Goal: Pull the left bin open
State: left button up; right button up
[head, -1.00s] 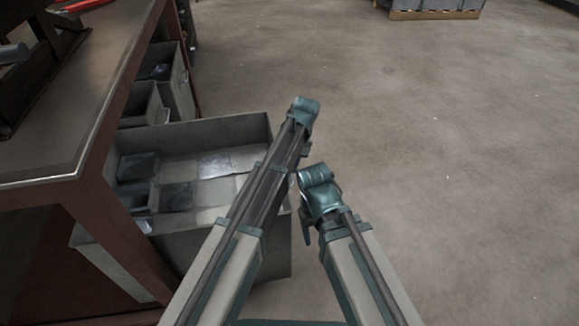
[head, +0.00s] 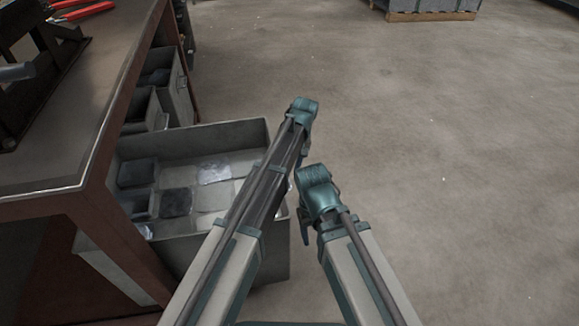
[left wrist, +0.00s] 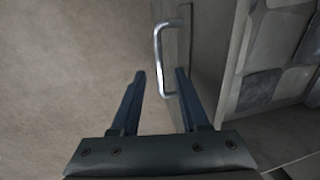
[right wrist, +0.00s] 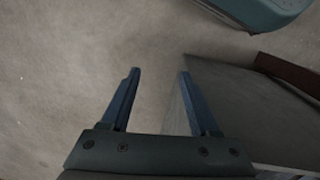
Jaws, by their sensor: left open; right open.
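A grey bin (head: 240,135) stands out from under the bench, open at the top, with dark and light square pieces inside. Its front face (left wrist: 205,50) bears a metal handle (left wrist: 159,55) in the left wrist view. My left gripper (left wrist: 160,75) is open, its fingertips on either side of the handle's lower part; I cannot tell if they touch it. In the head view its fingers are mostly hidden under my arm. My right gripper (right wrist: 155,72) is open and empty; it also shows in the head view (head: 304,228), near the bin's front, and its wrist view shows a grey panel beside it.
The bench (head: 60,180) stands at the left, with red-handled tools (head: 85,10) on top. More grey bins (head: 175,90) sit under it farther back. A loaded pallet (head: 430,15) is far off. The floor at the right is clear.

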pick_arm(q)
notch_tip(320, 180, up, 11)
jog(key=d+p, duration=0.2)
jog(key=p, duration=0.8)
jog(key=shift+w+r, duration=0.15)
jog(key=shift+w, duration=0.1)
jog(key=s+a+m+t+h, duration=0.1)
jog(key=s+a+m+h, duration=0.15)
jog(key=s+a, duration=1.6)
jog(key=s+d+m+y, duration=0.1)
jog(key=s+d+m, duration=0.1)
jog(key=s+d, duration=0.3)
jog(key=s+d+m+y, duration=0.1)
jog(key=s+d+m, duration=0.1)
jog(key=d, duration=0.5)
notch_tip(320, 180, up, 27)
jog(key=p, duration=2.8)
jog(key=shift+r+g, duration=0.2)
jog(key=shift+g, duration=0.1)
